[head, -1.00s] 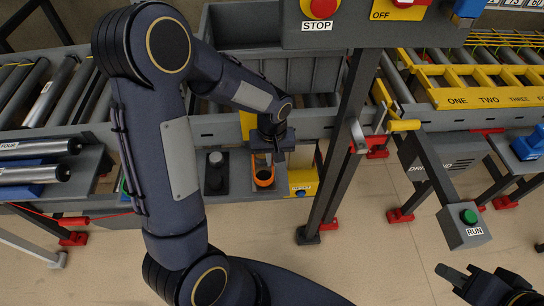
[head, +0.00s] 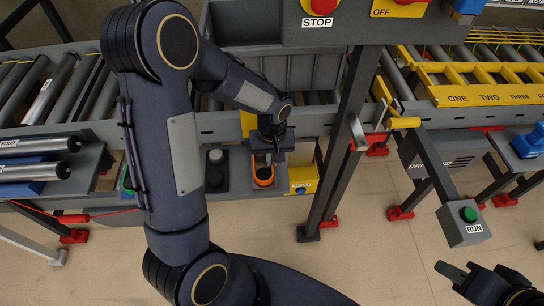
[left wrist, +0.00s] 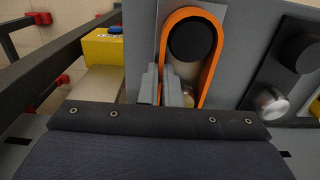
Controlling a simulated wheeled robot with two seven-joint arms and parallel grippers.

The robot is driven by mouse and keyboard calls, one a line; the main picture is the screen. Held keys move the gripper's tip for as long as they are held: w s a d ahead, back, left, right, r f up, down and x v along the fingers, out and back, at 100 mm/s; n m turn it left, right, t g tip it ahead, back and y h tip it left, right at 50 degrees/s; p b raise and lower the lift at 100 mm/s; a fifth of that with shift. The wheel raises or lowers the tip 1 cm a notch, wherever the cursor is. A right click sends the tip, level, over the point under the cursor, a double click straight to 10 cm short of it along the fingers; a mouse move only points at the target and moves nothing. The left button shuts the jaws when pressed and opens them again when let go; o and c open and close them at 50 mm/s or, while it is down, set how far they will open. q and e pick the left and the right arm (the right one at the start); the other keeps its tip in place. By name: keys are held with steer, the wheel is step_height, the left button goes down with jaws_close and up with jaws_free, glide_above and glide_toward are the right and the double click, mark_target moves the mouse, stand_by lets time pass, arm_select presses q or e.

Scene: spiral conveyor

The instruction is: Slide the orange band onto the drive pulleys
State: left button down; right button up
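The orange band (left wrist: 214,42) loops around a black round pulley (left wrist: 192,40) on a grey plate in the left wrist view. Its far end curves around that pulley and both sides run toward me. In the head view the band (head: 264,181) sits low under my left gripper (head: 268,157). In the left wrist view the fingers of my left gripper (left wrist: 163,88) are close together, with the band's left side between them. A brass-coloured round part (left wrist: 188,96) shows inside the loop, partly hidden by the fingers. My right gripper (head: 464,272) is empty, fingers apart, at the lower right.
A second plate with a black cylinder (head: 216,168) stands just left of the band. A yellow box (head: 302,178) is to its right. A grey upright post (head: 340,140) and the RUN button box (head: 465,226) stand further right. The conveyor frame (head: 215,131) runs behind.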

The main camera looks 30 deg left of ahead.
arm_select(q)
steer(key=shift+f, duration=0.25)
steer(key=c, duration=1.6)
jaws_free()
steer(key=shift+o, duration=0.2)
steer(key=shift+r, duration=0.15)
step_height(320, 180, up, 7)
steer(key=shift+r, duration=0.3)
